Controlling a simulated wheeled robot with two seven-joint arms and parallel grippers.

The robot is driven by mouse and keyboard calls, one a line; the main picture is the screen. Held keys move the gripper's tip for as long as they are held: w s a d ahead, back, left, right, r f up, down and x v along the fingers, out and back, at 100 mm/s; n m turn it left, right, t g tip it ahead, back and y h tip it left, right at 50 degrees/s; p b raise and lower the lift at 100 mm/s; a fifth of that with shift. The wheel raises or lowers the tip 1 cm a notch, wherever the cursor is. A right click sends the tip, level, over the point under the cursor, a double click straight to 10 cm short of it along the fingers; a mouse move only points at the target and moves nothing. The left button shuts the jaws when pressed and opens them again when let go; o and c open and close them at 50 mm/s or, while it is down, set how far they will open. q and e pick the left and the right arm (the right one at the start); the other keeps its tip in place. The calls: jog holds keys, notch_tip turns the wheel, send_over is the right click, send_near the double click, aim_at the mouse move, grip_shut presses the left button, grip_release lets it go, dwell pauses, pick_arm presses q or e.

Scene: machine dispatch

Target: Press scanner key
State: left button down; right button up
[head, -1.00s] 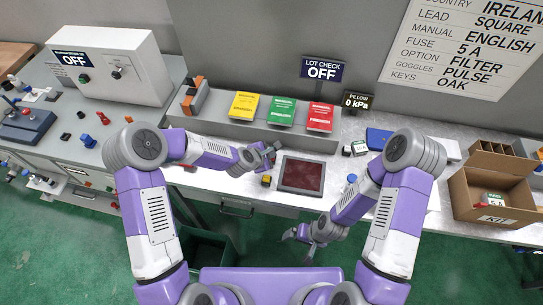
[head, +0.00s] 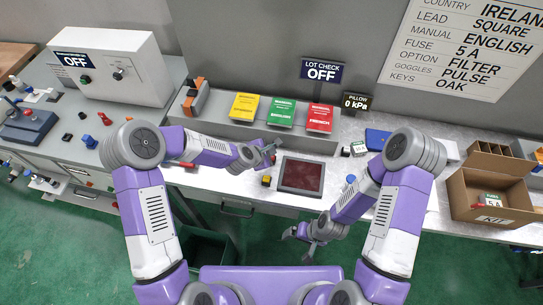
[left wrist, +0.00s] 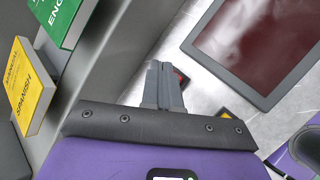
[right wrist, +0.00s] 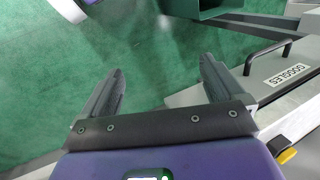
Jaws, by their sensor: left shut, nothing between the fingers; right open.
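The flat scanner panel (head: 301,175) with a dark red face lies on the bench; it also shows in the left wrist view (left wrist: 262,40). A small block with a red top (left wrist: 183,78) sits just beyond my left fingertips, partly hidden by them; I cannot tell whether they touch. A small yellow and black block (head: 266,181) stands left of the panel. My left gripper (head: 270,148) is shut and empty, left of the panel's far corner; its fingers (left wrist: 163,75) are together. My right gripper (head: 299,238) is open and empty in front of the bench; its fingers (right wrist: 160,78) are apart.
Yellow (head: 244,106), green (head: 281,111) and red (head: 319,117) manuals lie on the raised shelf behind. The lot check sign (head: 322,70) reads OFF. A cardboard kit box (head: 490,215) stands at the right. A GOGGLES drawer (right wrist: 293,75) is beside my right gripper.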

pick_arm(q)
notch_tip(320, 180, up, 5)
jog(key=p, duration=0.3)
jog(key=shift+f, duration=0.1)
pick_arm(e)
notch_tip(320, 180, up, 3)
jog(key=shift+r, duration=0.1)
pick_arm(q)
jog(key=shift+f, duration=0.1)
dwell(0.4)
